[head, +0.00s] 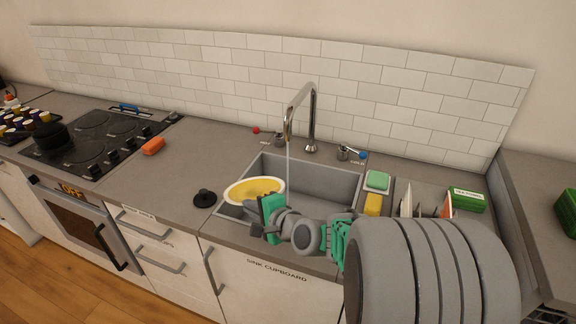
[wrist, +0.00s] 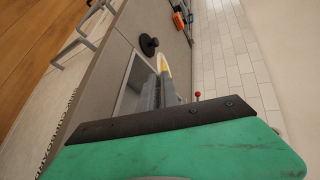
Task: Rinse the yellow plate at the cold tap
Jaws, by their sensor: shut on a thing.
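The yellow plate (head: 254,188) with a pale rim is held tilted over the left part of the sink (head: 318,180). My gripper (head: 268,206) is shut on its near right edge. The chrome tap (head: 312,110) arches above the sink. A thin pale stream (head: 288,158) falls from its spout close to the plate's right edge; I cannot tell whether it hits the plate. The cold handle (head: 347,152) with a blue knob stands right of the tap, by the label "COLD".
A red-knobbed hot handle (head: 279,139) stands left of the tap. A black sink plug (head: 205,198) lies on the counter left of the sink. A green sponge (head: 377,180), a yellow sponge (head: 373,204) and a rack of dishes (head: 408,200) are at the right.

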